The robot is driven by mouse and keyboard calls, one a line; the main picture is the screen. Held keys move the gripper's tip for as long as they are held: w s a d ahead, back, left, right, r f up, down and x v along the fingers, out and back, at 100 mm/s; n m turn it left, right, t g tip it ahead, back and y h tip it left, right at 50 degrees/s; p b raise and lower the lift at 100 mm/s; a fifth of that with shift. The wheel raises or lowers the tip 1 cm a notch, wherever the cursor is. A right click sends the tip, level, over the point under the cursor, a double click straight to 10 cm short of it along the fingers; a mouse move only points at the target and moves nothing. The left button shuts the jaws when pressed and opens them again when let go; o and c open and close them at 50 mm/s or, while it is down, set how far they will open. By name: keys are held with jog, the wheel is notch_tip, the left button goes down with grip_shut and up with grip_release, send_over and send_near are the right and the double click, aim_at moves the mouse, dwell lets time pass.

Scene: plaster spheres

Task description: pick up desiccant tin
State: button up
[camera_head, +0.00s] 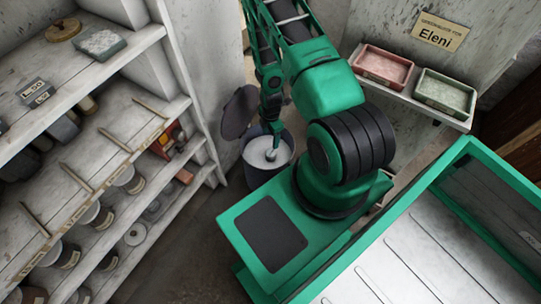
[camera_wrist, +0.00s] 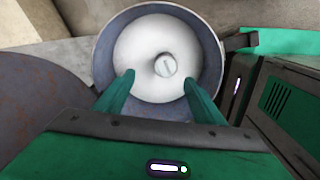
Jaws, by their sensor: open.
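A dark blue-grey round bin (camera_head: 262,180) stands on the floor beside my base, with a white surface inside. A small pale cylinder with a line across its top, probably the desiccant tin (camera_wrist: 165,66), stands upright at the middle of that white surface. It also shows in the head view (camera_head: 271,155). My gripper (camera_wrist: 158,80) is open above the bin, and its green fingertips appear on either side of the small cylinder in the wrist view, with nothing between them. I cannot tell how far the fingertips are above it. The bin's rim (camera_wrist: 102,60) surrounds the fingers.
A dark round lid (camera_head: 240,110) is beside the bin on its left. White shelves (camera_head: 165,55) with jars and boxes fill the left. A ledge at the right holds a red tray (camera_head: 384,68) and a green tray (camera_head: 445,93), under a sign reading Eleni (camera_head: 440,33).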

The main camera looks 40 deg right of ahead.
aim_at(271, 152)
jog(key=shift+s+a+f, duration=0.1)
jog(key=shift+s+f, duration=0.05)
jog(key=shift+f, duration=0.35)
jog(key=shift+s+a+f, duration=0.1)
jog(key=shift+f, duration=0.35)
notch_tip(271, 152, down, 5)
jog(key=shift+f, duration=0.1)
jog(key=f, duration=0.3)
jog(key=shift+s+a+f, duration=0.15)
jog(key=shift+s+f, duration=0.2)
jog(key=shift+f, duration=0.7)
jog(key=c, duration=1.2)
